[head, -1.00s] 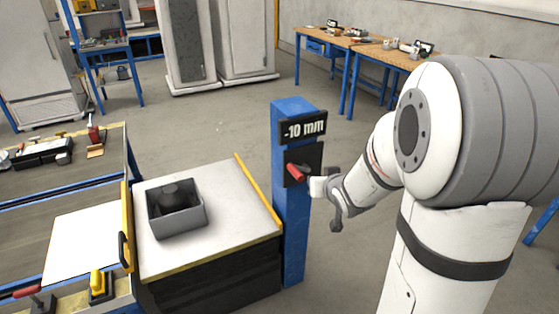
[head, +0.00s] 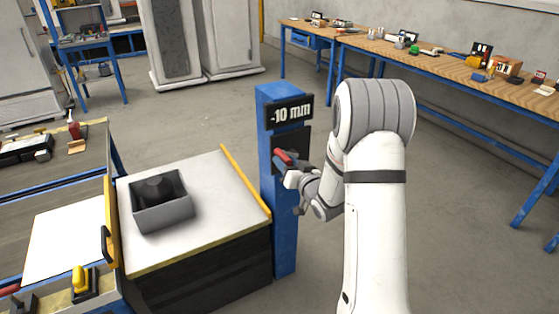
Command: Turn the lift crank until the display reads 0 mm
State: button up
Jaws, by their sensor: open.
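The blue lift post (head: 284,235) stands upright right of the lift table. Its black display (head: 290,112) reads -10 mm. Below it, a dark plate (head: 295,138) carries the crank, whose red handle (head: 284,158) sticks out toward me. My gripper (head: 285,169) is open at the red handle and partly covers it. I cannot tell whether the fingers touch the handle or lie around it. The crank's arm is largely hidden behind my gripper.
The lift table (head: 225,222) holds a grey open box (head: 163,219) with a dark part (head: 158,188) inside. A yellow strip edges the table beside the post. A workbench with red-handled and yellow clamps stands at left. Wooden benches (head: 440,62) stand behind. Floor right of the post is clear.

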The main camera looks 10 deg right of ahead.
jog(key=shift+x, duration=0.85)
jog(key=shift+c, duration=0.5)
grip_shut()
